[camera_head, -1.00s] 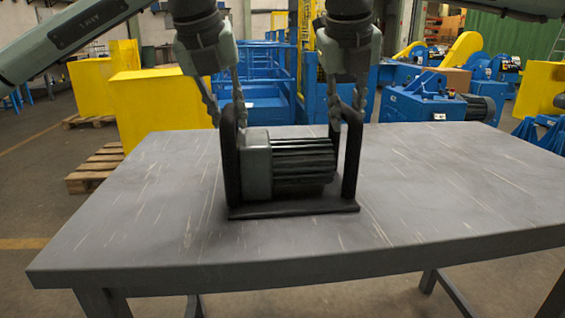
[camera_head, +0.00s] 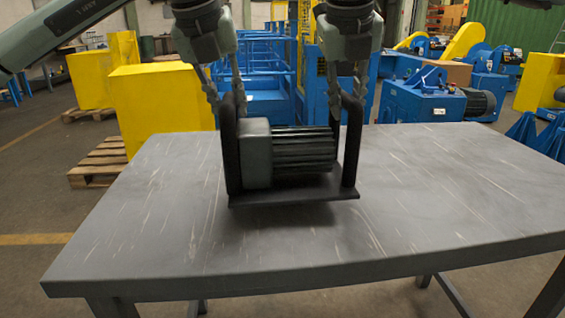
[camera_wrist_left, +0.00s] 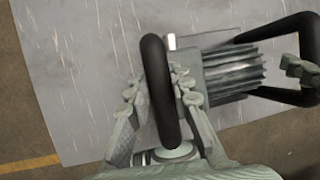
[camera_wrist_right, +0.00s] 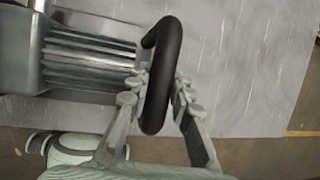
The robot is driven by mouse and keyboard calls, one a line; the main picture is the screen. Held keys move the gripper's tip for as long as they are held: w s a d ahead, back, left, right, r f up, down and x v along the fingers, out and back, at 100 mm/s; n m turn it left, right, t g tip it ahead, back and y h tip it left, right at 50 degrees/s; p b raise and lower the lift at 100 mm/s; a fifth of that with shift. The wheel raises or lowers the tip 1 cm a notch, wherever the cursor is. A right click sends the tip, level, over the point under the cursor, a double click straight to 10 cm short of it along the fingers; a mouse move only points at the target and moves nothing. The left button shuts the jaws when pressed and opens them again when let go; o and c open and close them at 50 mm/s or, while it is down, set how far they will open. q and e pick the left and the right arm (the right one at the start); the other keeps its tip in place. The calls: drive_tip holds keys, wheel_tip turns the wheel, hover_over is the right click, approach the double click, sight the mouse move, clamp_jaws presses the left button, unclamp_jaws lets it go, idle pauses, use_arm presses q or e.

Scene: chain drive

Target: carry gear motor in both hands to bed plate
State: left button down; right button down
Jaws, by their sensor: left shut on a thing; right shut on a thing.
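The gear motor (camera_head: 290,154) is a grey-green gearbox block with a dark ribbed motor, fixed on a black base with an upright black handle at each end. It hangs level a little above the grey table, with a shadow under its base. My left gripper (camera_head: 226,98) is shut on the left handle, and that handle (camera_wrist_left: 158,85) fills the middle of the left wrist view. My right gripper (camera_head: 347,95) is shut on the right handle, which also shows in the right wrist view (camera_wrist_right: 161,80). I cannot make out the bed plate for certain in any view.
The grey table (camera_head: 440,200) is otherwise bare. Behind it stand yellow blocks (camera_head: 160,100), wooden pallets (camera_head: 98,163), blue frames (camera_head: 260,80) and a blue machine with a motor (camera_head: 425,97). Concrete floor is open at the left.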

sight(229, 121)
use_arm(q)
drive_tip(key=shift+r, duration=0.4)
use_arm(e)
drive_tip(key=shift+r, duration=0.35)
